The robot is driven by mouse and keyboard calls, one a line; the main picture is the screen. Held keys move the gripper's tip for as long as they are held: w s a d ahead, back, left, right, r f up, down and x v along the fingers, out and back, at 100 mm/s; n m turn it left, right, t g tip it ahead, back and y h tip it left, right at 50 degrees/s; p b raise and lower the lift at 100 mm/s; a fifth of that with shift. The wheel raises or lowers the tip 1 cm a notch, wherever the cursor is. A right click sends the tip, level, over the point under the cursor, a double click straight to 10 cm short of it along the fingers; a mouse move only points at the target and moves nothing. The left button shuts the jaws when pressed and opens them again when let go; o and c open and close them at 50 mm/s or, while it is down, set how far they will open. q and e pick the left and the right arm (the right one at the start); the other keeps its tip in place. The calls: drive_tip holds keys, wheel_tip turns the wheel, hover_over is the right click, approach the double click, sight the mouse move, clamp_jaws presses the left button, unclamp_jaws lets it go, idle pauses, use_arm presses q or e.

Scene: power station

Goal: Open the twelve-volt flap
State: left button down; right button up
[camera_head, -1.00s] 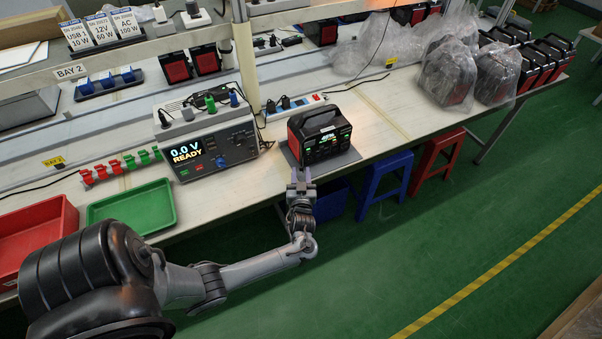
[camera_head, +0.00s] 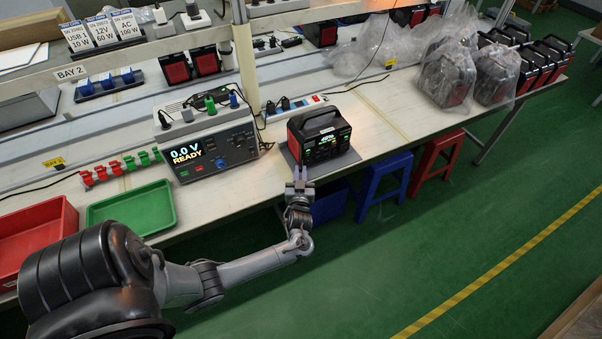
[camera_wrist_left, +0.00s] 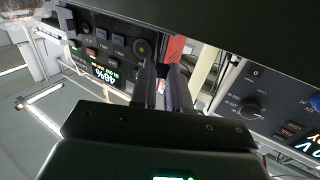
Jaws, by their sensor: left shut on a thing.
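The power station (camera_head: 325,149), a black box with a carry handle and lit front panel, stands on a grey mat at the bench's front edge. It also shows close up in the left wrist view (camera_wrist_left: 110,50), with a lit display and a round black fitting (camera_wrist_left: 142,47). My left gripper (camera_head: 300,177) is at the left part of the station's front. In the left wrist view its fingers (camera_wrist_left: 166,72) are close together beside the round fitting. They are shut on the twelve-volt flap, which is mostly hidden by the fingers. My right gripper is not in view.
A test unit (camera_head: 212,146) reading "0.0 V READY" stands left of the station. A green tray (camera_head: 133,209) and red tray (camera_head: 38,235) lie further left. Blue (camera_head: 385,175) and red (camera_head: 438,156) stools stand below the bench. Bagged units (camera_head: 447,75) sit at the right.

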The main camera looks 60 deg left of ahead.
use_arm(q)
drive_tip(key=shift+s+a+r+m+t+h+p, duration=0.1)
drive_tip(key=shift+s+a+m+t+h+p, duration=0.15)
drive_tip(key=shift+m+t+h+p, duration=0.2)
drive_tip(key=shift+s+a+r+m+t+h+p, duration=0.1)
drive_tip(key=shift+s+m+t+h+p, duration=0.2)
drive_tip(key=shift+t, duration=0.25)
drive_tip(key=shift+a+f+m+t+h, duration=0.15)
drive_tip(key=shift+m+t+h, duration=0.3)
drive_tip(key=shift+m+t, duration=0.15)
drive_tip(key=c, duration=1.2)
unclamp_jaws()
drive_tip(key=shift+o, duration=0.2)
drive_tip(key=shift+d, duration=0.2)
drive_tip(key=p+v, duration=0.1)
drive_tip(key=v, duration=0.9)
drive_tip(key=shift+s, duration=0.2)
drive_tip(key=shift+d, duration=0.1)
